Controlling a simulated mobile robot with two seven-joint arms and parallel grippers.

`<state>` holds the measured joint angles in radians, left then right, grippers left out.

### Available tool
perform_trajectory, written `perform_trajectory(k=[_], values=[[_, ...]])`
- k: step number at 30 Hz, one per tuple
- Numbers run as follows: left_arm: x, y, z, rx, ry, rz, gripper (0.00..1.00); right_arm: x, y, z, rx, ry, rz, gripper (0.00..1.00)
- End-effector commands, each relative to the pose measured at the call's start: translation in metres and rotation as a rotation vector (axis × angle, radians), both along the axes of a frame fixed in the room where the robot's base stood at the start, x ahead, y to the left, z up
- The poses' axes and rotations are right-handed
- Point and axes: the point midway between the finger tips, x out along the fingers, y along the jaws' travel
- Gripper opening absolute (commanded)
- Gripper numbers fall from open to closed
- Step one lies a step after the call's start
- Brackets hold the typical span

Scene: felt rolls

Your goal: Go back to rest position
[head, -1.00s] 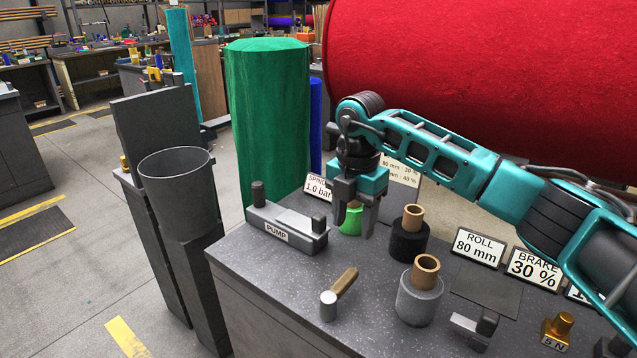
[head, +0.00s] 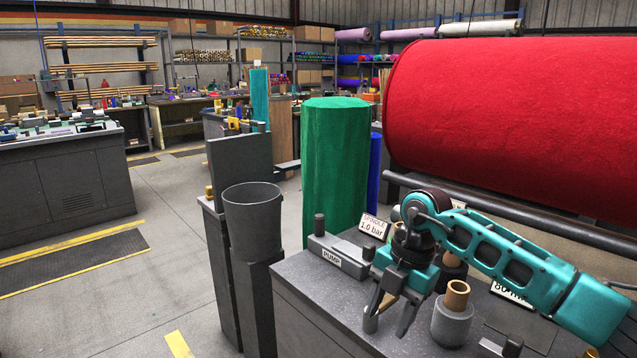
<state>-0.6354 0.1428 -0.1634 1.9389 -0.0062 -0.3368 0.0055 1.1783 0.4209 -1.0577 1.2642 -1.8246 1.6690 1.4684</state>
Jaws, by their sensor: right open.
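My right gripper (head: 392,312) hangs from the teal right arm (head: 510,262), which comes in from the right. Its two fingers point down over the dark workbench and are apart. Between them I see no held object. Behind the fingers is the lever with a silver knob (head: 370,320); whether a finger touches it I cannot tell. My left gripper is not in view.
The PUMP block (head: 338,260) is left of the gripper; a grey roll on a brown core (head: 452,318) is to its right. A grey bin (head: 253,220) is at left.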

Motion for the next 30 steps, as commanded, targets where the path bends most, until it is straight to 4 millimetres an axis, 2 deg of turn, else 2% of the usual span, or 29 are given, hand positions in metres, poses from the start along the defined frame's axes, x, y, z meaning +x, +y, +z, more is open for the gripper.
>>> perform_trajectory(k=[1, 3, 7, 9, 12, 15, 19, 23, 26, 29, 30], values=[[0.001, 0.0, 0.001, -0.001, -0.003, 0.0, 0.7, -0.011, 0.021, -0.013, 0.098, 0.02, 0.047, 0.53], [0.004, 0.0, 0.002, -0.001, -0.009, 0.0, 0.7, -0.027, 0.051, -0.024, 0.244, 0.034, 0.102, 0.53], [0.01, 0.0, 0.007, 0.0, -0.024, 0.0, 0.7, -0.059, 0.107, -0.032, 0.565, 0.052, 0.172, 0.53], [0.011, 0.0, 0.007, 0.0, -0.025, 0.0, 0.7, -0.076, 0.134, -0.028, 0.763, 0.049, 0.175, 0.53], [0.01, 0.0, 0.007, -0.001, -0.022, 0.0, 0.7, -0.094, 0.163, -0.015, 1.045, 0.024, 0.122, 0.53], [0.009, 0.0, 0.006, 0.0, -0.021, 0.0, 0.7, -0.1, 0.174, 0.0, 1.296, -0.021, -0.001, 0.53], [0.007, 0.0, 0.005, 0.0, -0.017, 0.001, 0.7, -0.095, 0.165, 0.011, 1.543, -0.102, -0.258, 0.53], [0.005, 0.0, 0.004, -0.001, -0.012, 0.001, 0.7, -0.084, 0.132, 0.001, 1.674, -0.188, -0.596, 0.53], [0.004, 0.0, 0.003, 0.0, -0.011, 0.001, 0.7, -0.08, 0.097, -0.025, 1.685, -0.245, -0.886, 0.53], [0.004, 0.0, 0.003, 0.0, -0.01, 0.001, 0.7, -0.086, 0.057, -0.063, 1.619, -0.282, -1.183, 0.53], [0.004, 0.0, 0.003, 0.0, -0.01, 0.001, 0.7, -0.092, 0.041, -0.081, 1.573, -0.286, -1.3, 0.53]])
